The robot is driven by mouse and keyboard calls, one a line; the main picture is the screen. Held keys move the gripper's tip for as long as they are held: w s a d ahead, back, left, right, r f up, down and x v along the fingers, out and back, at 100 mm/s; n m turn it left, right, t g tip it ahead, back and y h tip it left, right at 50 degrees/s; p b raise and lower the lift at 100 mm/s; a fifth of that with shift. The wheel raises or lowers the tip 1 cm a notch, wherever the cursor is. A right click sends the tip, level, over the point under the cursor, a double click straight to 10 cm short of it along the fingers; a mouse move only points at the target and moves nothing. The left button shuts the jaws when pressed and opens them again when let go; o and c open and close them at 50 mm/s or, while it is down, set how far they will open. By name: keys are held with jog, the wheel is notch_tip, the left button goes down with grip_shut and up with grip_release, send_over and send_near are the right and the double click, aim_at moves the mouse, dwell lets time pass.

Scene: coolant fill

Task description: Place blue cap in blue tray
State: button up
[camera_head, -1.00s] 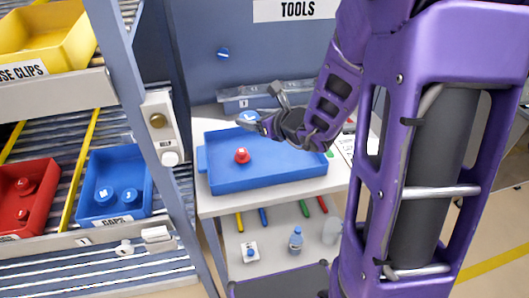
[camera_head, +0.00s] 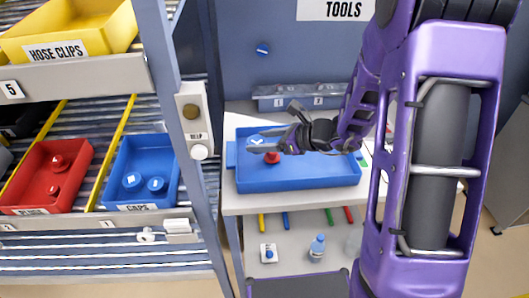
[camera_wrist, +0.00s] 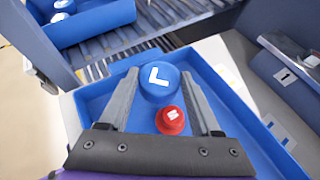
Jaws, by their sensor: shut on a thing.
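A blue cap marked L (camera_wrist: 159,82) sits between the two fingers of my gripper (camera_wrist: 160,78) in the wrist view. My gripper is shut on it. In the head view my gripper (camera_head: 258,144) holds it above the left part of a large blue tray (camera_head: 300,182) on the table. A red cap marked S (camera_wrist: 170,120) shows below and beside the held cap; in the head view this red cap (camera_head: 271,158) is in the large tray. A smaller blue tray (camera_head: 150,192) with a caps label sits on the rack at left and holds two blue caps.
A red tray (camera_head: 40,200) with red caps sits left of the small blue tray. A yellow bin (camera_head: 75,35) is on the shelf above. A rack post (camera_head: 185,120) with a control box stands between rack and table. A bottle (camera_head: 317,248) is on the lower shelf.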

jog(key=shift+s+f, duration=0.1)
jog(key=shift+f, duration=1.8)
grip_shut()
jog(key=o, duration=1.3)
grip_release()
jog(key=shift+d, duration=0.1)
jog(key=shift+s+d+r, duration=0.1)
jog(key=shift+d+r, duration=0.15)
jog(key=v, duration=1.1)
jog(key=shift+s+r, duration=0.1)
jog(key=shift+r, duration=0.05)
